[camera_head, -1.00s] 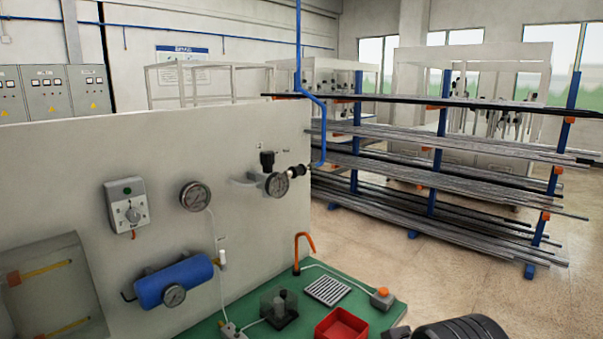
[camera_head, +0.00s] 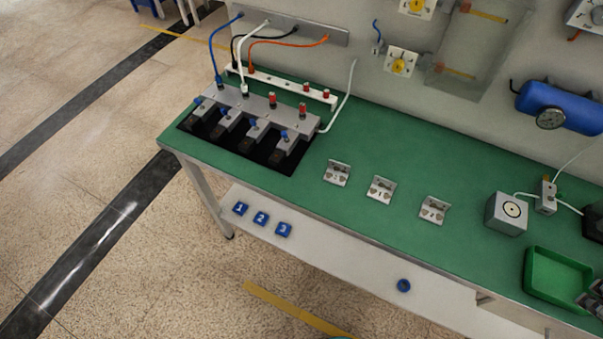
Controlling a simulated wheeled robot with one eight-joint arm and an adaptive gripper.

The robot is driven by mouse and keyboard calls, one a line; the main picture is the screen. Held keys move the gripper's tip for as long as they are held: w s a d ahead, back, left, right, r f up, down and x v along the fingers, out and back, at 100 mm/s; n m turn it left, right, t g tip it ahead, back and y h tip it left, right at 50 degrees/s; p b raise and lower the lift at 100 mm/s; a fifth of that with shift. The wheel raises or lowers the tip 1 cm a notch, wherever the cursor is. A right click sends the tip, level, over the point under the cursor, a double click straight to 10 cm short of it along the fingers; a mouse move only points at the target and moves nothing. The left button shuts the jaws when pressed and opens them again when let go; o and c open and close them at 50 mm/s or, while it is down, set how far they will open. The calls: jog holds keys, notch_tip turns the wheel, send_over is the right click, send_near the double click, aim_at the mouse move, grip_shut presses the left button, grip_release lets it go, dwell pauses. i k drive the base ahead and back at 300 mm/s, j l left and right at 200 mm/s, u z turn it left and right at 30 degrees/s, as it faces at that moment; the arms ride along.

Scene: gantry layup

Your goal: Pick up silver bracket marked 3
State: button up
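Three small silver angle brackets stand in a row on the green bench top: a left one (camera_head: 337,173), a middle one (camera_head: 381,189) and a right one (camera_head: 433,210). Each has dark marks on it, but they are too small to read, so I cannot tell which is marked 3. Dark grey parts (camera_head: 592,300) at the right edge, by the green tray, may be the end of my gripper. They are cut off by the frame, and no finger opening can be made out. They are well to the right of the brackets, apart from them.
A grey fixture (camera_head: 262,108) with blue and red fittings stands at the bench's left end. Blue tags 1 (camera_head: 240,208), 2 (camera_head: 261,218) and 3 (camera_head: 284,229) sit on the lower white shelf. A grey block (camera_head: 507,213) and green tray (camera_head: 541,285) stand right of the brackets.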

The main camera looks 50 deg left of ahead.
aim_at(337, 172)
jog(key=j+u, duration=0.1)
jog(key=u, duration=1.65)
